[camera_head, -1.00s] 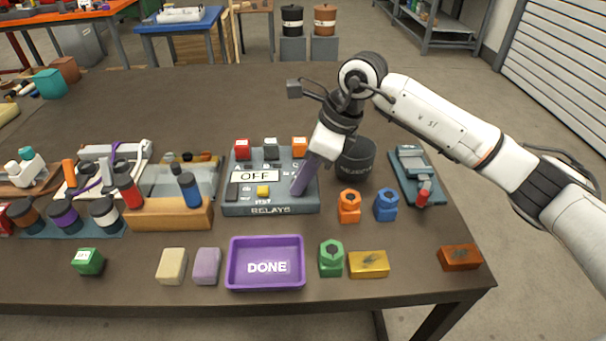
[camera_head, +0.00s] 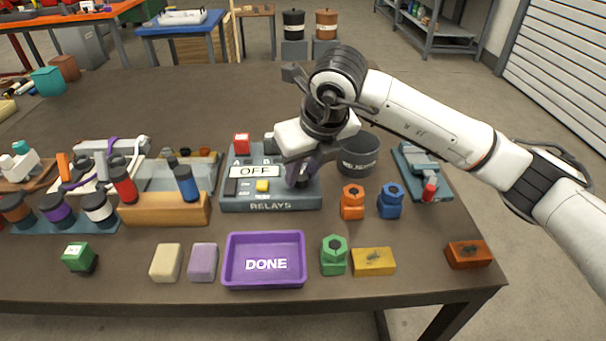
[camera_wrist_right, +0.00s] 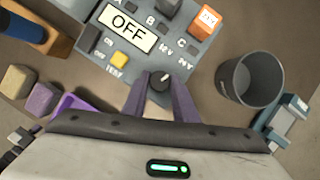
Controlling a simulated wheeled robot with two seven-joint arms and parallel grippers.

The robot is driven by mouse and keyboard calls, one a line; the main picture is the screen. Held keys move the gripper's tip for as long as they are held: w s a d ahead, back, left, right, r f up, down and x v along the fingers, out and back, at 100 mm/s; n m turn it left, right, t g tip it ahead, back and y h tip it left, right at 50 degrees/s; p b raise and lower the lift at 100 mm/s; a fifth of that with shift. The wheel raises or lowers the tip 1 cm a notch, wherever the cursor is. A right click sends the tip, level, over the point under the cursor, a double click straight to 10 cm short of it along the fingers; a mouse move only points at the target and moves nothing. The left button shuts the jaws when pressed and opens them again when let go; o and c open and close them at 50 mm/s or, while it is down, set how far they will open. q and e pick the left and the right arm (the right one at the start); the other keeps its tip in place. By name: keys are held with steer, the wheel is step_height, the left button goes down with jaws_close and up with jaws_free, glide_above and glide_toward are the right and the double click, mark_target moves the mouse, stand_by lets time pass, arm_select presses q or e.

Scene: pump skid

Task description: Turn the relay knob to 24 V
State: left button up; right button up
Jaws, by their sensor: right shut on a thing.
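The relay panel (camera_head: 270,207), a grey-blue box marked RELAYS, stands on the table and its display reads OFF (camera_head: 255,171). The relay knob (camera_wrist_right: 160,82) is dark and round with a pale pointer line, at the panel's lower right. My right gripper (camera_head: 302,178) reaches down over it. In the right wrist view, its purple fingers (camera_wrist_right: 161,88) are closed on both sides of the knob. In the head view my gripper and wrist partly hide the knob and the panel's upper right. My left gripper does not show.
A red block (camera_head: 242,143) sits on the panel's top row, with a yellow button (camera_head: 262,186) below. A dark bin (camera_head: 358,155) stands right of the panel. Orange (camera_head: 352,203) and blue (camera_head: 390,201) nut-shaped pieces and a purple DONE tray (camera_head: 232,272) are nearby.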

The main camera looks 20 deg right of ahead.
steer(key=shift+a+m+h+b, duration=0.1)
steer(key=shift+m+h+b, duration=0.3)
steer(key=shift+m, duration=0.9)
steer(key=o, duration=1)
